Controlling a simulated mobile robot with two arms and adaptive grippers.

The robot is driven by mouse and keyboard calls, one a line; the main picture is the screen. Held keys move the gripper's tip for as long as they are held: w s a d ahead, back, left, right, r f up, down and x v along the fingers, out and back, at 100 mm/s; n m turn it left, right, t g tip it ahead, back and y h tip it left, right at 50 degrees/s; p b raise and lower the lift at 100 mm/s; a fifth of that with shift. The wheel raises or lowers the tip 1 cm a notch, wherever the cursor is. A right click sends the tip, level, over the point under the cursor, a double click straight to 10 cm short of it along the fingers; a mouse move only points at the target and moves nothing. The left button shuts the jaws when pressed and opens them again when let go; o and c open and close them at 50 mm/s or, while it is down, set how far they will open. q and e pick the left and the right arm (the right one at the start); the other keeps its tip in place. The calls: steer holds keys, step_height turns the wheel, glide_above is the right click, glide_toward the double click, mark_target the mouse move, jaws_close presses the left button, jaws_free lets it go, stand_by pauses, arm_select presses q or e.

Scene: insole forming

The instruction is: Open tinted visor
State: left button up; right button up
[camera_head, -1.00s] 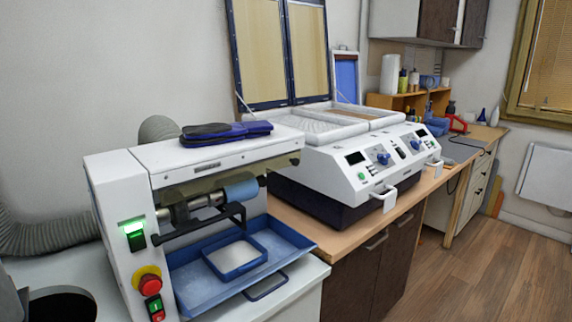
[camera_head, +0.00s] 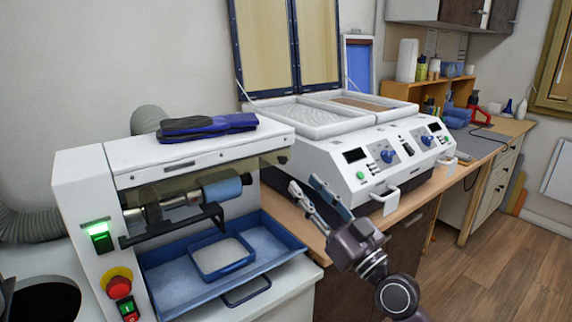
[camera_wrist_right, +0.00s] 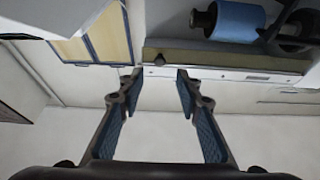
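The tinted visor (camera_head: 180,184) is an olive, see-through strip under the front edge of the white grinding machine's top cover (camera_head: 120,152), above the blue roller (camera_head: 222,189). It also shows as an olive band in the right wrist view (camera_wrist_right: 225,58), where the picture is upside down. My right gripper (camera_head: 304,184) is in front of and to the right of the machine, apart from the visor. Its two fingers are spread with nothing between them, as the right wrist view (camera_wrist_right: 160,74) shows. My left gripper is not in view.
Blue-and-black insoles (camera_head: 207,127) lie on the machine's top. A blue tray (camera_head: 165,262) sits under the roller. A white press (camera_head: 340,165) with its lids raised stands to the right on a wooden counter. A grey hose (camera_head: 30,222) runs at left.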

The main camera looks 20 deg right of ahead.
mark_target(285, 161)
steer(key=p+x, duration=0.2)
steer(key=x, duration=0.5)
steer(key=shift+w+a+r+p, duration=0.1)
steer(key=shift+w+r+p, duration=0.1)
steer(key=shift+w+p, duration=0.1)
steer(key=shift+c, duration=0.3)
jaws_close()
